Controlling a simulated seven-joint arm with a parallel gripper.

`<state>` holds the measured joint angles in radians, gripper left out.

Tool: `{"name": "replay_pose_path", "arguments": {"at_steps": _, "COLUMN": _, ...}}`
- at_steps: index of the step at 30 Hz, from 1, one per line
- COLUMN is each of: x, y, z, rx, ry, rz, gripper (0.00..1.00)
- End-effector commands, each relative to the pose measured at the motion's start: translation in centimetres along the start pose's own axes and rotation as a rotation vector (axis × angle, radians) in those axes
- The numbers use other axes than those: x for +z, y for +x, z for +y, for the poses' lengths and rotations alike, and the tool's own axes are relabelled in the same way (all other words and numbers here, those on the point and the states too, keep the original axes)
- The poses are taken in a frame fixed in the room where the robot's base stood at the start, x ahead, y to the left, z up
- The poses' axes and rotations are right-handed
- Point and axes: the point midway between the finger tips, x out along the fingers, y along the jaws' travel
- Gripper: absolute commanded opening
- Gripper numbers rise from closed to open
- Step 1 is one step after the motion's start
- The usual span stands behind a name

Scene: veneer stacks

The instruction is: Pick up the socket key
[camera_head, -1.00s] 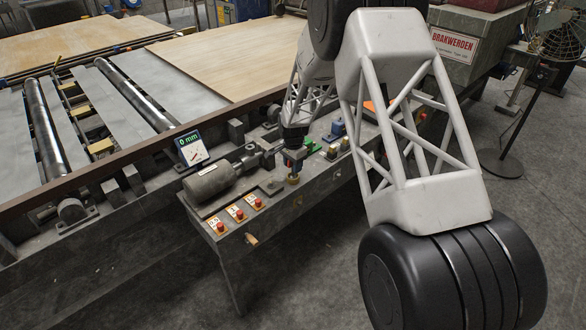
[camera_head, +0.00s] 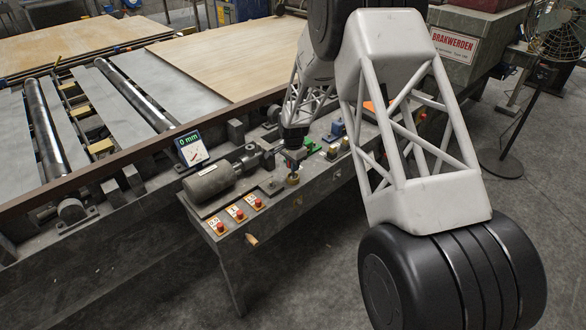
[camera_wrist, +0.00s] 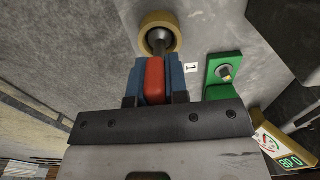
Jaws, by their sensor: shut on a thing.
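The socket key has a red handle (camera_wrist: 154,82) and a grey metal shaft that shows in the wrist view beyond the fingertips. My gripper (camera_wrist: 155,68) has a blue finger on each side of the red handle and is shut on it. The shaft's far end is at a brass-coloured ring (camera_wrist: 172,20); I cannot tell how deep it sits in it. In the head view my gripper (camera_head: 292,158) is small, just above the ring (camera_head: 293,180) on the grey bench, and the key is mostly hidden by the fingers.
A green bracket (camera_wrist: 218,72) with a bolt stands close to the right of the fingers in the wrist view. In the head view, a grey motor (camera_head: 209,181) and several red buttons (camera_head: 240,214) lie left of the gripper. A small display (camera_head: 191,148) stands behind the motor.

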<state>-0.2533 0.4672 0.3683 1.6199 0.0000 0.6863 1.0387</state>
Motion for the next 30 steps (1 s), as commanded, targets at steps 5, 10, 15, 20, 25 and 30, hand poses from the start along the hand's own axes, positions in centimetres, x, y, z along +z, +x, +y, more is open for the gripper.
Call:
{"name": "replay_pose_path", "arguments": {"at_steps": 5, "x": 0.0, "y": -0.1, "z": 0.0, "rx": 0.000, "ry": 0.000, "rz": 0.000, "gripper": 0.00}}
{"name": "replay_pose_path", "arguments": {"at_steps": 10, "x": 0.0, "y": -0.5, "z": 0.0, "rx": -0.001, "ry": 0.000, "rz": 0.000, "gripper": 0.00}}
{"name": "replay_pose_path", "arguments": {"at_steps": 15, "x": 0.0, "y": -1.7, "z": 0.0, "rx": -0.001, "ry": 0.000, "rz": 0.001, "gripper": 0.00}}
{"name": "replay_pose_path", "arguments": {"at_steps": 20, "x": 0.0, "y": -3.8, "z": -0.1, "rx": -0.002, "ry": 0.000, "rz": 0.001, "gripper": 0.00}}
{"name": "replay_pose_path", "arguments": {"at_steps": 25, "x": 1.1, "y": -3.8, "z": 1.9, "rx": -0.001, "ry": 0.000, "rz": 0.000, "gripper": 0.00}}
{"name": "replay_pose_path", "arguments": {"at_steps": 30, "x": 2.5, "y": -4.1, "z": 4.2, "rx": 0.000, "ry": 0.000, "rz": 0.000, "gripper": 0.00}}
